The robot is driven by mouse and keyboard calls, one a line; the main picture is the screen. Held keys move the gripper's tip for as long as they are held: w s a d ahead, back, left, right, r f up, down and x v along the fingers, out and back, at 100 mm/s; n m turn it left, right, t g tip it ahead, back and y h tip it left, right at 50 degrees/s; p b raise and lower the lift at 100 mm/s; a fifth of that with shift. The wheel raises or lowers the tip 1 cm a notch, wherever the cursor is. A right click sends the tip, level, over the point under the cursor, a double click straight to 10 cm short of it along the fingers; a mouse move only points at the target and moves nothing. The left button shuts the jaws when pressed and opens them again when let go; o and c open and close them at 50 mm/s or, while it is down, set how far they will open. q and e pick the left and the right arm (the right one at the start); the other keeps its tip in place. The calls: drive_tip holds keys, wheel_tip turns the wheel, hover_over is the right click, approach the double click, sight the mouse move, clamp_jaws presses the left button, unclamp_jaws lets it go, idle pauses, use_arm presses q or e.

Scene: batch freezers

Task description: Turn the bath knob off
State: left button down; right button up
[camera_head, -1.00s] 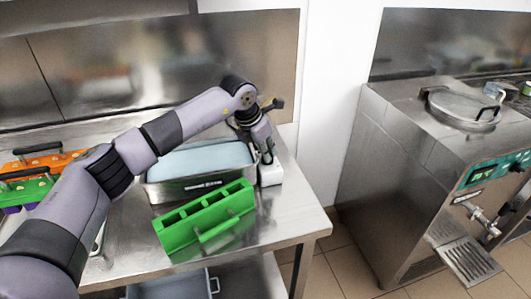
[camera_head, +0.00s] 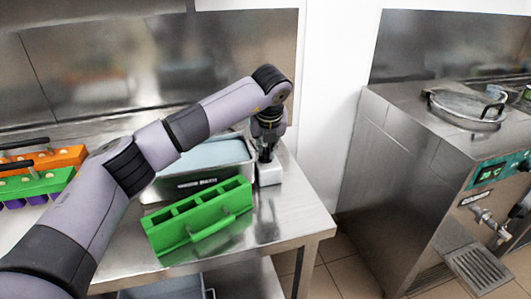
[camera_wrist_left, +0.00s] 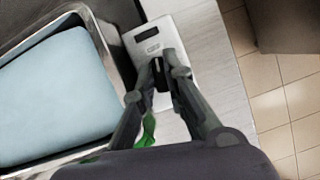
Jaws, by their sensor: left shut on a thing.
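The bath (camera_head: 205,181) is a steel tank of pale blue liquid on the steel table. Its white control box (camera_head: 270,174) sits at the bath's right end, and in the left wrist view the box (camera_wrist_left: 196,45) shows a dark display. The small black knob (camera_wrist_left: 160,75) is on top of this box, between my fingertips. My left gripper (camera_head: 267,152) points down onto the box; in the left wrist view the gripper (camera_wrist_left: 162,78) is shut on the knob. The fingers hide part of the knob. My right gripper is not in view.
A green slotted holder (camera_head: 200,217) stands in front of the bath. Orange (camera_head: 45,160) and green (camera_head: 35,184) racks with black handles are at the left. A steel batch freezer (camera_head: 400,180) stands right, across a floor gap.

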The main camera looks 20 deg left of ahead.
use_arm(q)
drive_tip(key=shift+d+f+n+g+y+b, duration=0.1)
drive_tip(key=shift+f+n+g+y+b, duration=0.1)
drive_tip(key=shift+n, duration=0.3)
drive_tip(key=shift+f+n+g+y+b, duration=0.1)
drive_tip(key=shift+n+y+b, duration=0.1)
drive_tip(key=shift+n, duration=0.3)
drive_tip(key=c, duration=1.8)
unclamp_jaws()
drive_tip(key=shift+s+r, duration=0.1)
drive_tip(key=shift+o, duration=0.8)
drive_tip(key=v, duration=1.2)
